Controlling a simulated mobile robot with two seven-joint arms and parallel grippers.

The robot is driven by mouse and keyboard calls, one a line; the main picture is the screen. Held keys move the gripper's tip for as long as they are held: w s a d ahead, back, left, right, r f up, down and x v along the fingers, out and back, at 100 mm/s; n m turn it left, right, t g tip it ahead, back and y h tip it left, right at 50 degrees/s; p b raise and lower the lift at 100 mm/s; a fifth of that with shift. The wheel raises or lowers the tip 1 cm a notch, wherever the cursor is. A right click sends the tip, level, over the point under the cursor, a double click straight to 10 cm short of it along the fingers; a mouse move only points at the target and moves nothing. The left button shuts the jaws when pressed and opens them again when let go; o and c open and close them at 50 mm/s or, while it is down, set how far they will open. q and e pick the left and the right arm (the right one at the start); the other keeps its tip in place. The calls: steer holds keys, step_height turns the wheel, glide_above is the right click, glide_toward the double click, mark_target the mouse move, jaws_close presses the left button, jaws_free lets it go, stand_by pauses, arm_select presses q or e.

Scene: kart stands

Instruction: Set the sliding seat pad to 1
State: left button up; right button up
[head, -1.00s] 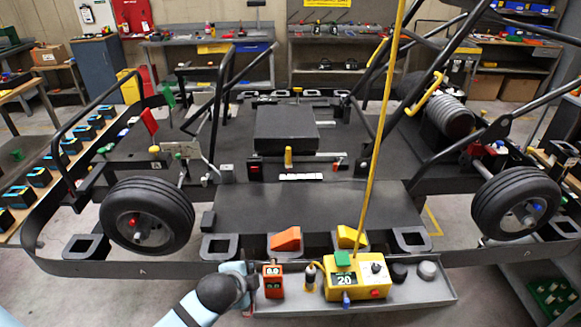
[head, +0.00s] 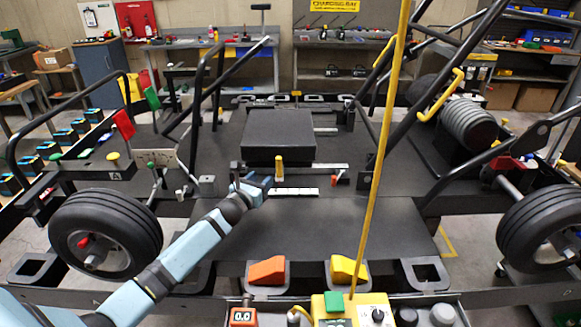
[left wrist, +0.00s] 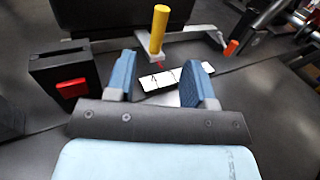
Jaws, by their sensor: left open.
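The seat pad (head: 278,135) is a thick black square slab on the kart deck. A yellow upright handle (head: 279,166) stands at its front edge. It also shows in the left wrist view (left wrist: 158,30), with a small red pointer at its foot. A white scale strip (head: 295,192) with dark marks lies just in front; it shows between the fingers in the left wrist view (left wrist: 175,78). I cannot read all its marks. My left gripper (head: 262,183) is open and empty, its blue fingers pointing toward the handle but apart from it. My right gripper is not in view.
A black box with a red button (left wrist: 72,90) stands left of the fingers. A small red-orange knob (head: 334,179) on a lever is right of the handle. A yellow pole (head: 378,150) rises at the right. The deck in front is clear.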

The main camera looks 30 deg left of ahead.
mark_target(278, 165)
arm_select(q)
steer(key=shift+w+a+f+b, duration=0.1)
steer(key=shift+w+f+b, duration=0.15)
steer(key=shift+w, duration=0.4)
steer(key=shift+w+f+b, duration=0.15)
steer(key=shift+w+b, duration=0.2)
steer(key=shift+w, duration=0.25)
steer(key=w+b, duration=0.1)
steer(key=w, duration=0.2)
steer(key=w+b, duration=0.1)
steer(key=w, duration=0.2)
steer(key=w+b, duration=0.2)
steer(key=w, duration=0.2)
steer(key=shift+a, duration=0.4)
steer(key=shift+w, duration=0.4)
steer(key=shift+w+b, duration=0.25)
steer(key=shift+b, duration=0.05)
steer(key=shift+r, duration=0.1)
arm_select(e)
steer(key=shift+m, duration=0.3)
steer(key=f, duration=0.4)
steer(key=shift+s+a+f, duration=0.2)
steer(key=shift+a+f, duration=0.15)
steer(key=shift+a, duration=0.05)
